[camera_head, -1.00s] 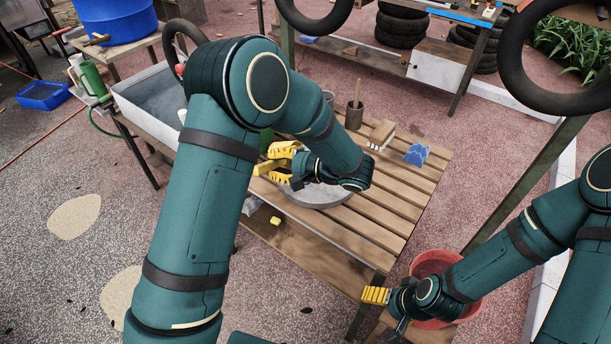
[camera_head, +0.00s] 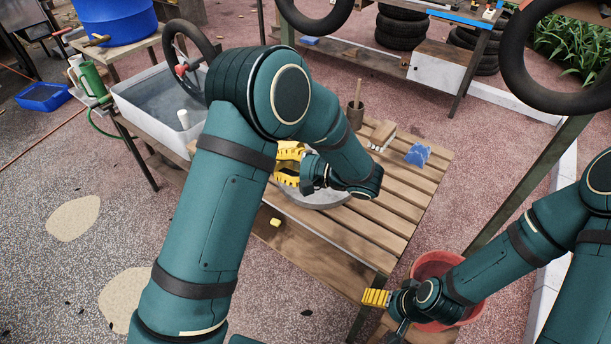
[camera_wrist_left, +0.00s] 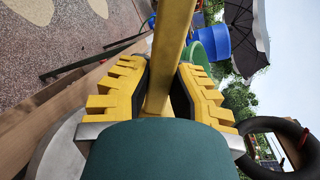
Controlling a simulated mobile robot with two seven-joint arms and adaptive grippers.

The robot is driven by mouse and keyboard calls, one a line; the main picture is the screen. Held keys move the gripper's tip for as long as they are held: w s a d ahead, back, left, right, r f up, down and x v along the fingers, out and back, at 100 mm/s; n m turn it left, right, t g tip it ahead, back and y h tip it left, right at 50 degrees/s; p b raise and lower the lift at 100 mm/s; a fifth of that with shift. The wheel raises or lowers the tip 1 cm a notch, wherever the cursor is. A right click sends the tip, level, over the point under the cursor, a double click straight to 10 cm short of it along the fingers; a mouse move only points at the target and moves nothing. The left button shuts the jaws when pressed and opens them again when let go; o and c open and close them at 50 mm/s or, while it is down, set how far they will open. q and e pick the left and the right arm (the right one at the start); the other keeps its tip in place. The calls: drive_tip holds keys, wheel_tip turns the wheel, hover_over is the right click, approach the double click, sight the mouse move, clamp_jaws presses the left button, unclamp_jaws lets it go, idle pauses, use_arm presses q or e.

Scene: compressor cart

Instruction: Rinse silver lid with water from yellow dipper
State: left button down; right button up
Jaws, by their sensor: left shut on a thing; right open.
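The silver lid (camera_head: 322,199) lies on the slatted wooden table, partly hidden behind my left gripper and forearm. It also seems to show as a grey curved edge in the left wrist view (camera_wrist_left: 58,152). My left gripper (camera_head: 288,165) is above the lid's far left part. In the left wrist view its yellow fingers are shut on the handle of the yellow dipper (camera_wrist_left: 175,35). The dipper's cup is not seen in either view; my arm covers that area in the head view. My right gripper (camera_head: 377,297) is open and empty beside the red bucket, with one finger clearly seen.
A brown cup (camera_head: 355,115), a brush (camera_head: 382,134) and a blue cloth (camera_head: 418,155) occupy the table's far side. The red bucket (camera_head: 434,262) stands at right. The right-hand slats are clear.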

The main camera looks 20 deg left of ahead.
use_arm(q)
drive_tip(key=shift+d+y, duration=0.2)
drive_tip(key=shift+y, duration=0.1)
drive_tip(key=a+h+p, duration=0.1)
drive_tip(key=a+h, duration=0.1)
drive_tip(key=a+f+h+p, duration=0.1)
drive_tip(key=a+h, duration=0.1)
drive_tip(key=shift+w, duration=0.15)
